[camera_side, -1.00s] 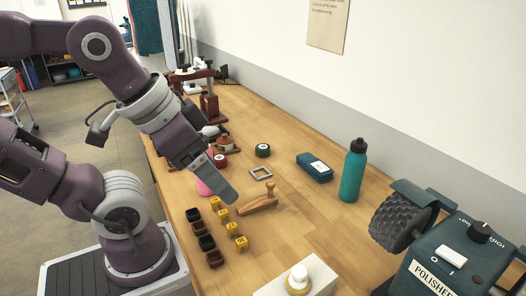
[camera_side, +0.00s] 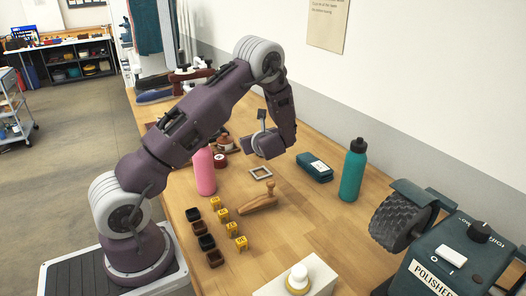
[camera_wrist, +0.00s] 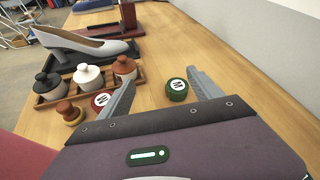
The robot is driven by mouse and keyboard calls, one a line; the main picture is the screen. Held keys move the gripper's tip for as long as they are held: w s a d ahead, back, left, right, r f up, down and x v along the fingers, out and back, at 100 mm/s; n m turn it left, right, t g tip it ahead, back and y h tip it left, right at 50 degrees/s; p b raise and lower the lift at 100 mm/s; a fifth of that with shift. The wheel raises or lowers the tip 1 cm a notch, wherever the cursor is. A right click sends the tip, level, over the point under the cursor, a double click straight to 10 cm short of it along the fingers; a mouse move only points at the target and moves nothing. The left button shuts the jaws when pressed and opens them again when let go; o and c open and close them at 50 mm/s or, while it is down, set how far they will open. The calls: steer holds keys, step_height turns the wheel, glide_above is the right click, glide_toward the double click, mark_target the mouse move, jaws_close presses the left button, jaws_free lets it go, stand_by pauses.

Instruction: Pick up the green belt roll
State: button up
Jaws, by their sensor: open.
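The green belt roll (camera_wrist: 177,89) is a short round roll with a white marked top. In the wrist view it stands on the wooden table, between my gripper's two grey fingers and closer to the right one. In the side view it is hidden behind my gripper and wrist. My gripper (camera_wrist: 160,80) is open and empty, pointing down over the table. A red roll (camera_wrist: 102,100) with a similar white label lies left of the left finger; it also shows in the side view (camera_side: 221,160).
In the wrist view, a wooden rack (camera_wrist: 80,92) holds several lidded pots, with a grey high-heeled shoe (camera_wrist: 85,45) behind.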

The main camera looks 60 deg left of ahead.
steer(key=w+f+m, duration=0.1)
steer(key=f, duration=0.1)
steer(key=w+a+f+m+t, duration=0.1)
steer(key=f+m, duration=0.1)
steer(key=f, duration=0.1)
steer(key=w+f+m+t, duration=0.1)
steer(key=f, duration=0.1)
steer(key=shift+w+a+f+m+h, duration=0.2)
steer(key=shift+f+m+h, duration=0.1)
steer(key=shift+f+h, duration=0.1)
steer(key=x, duration=0.6)
steer(key=shift+w+a, duration=0.1)
steer(key=shift+w, duration=0.25)
steer(key=shift+c, duration=0.4)
steer(key=shift+r, duration=0.1)
steer(key=c, duration=1.4)
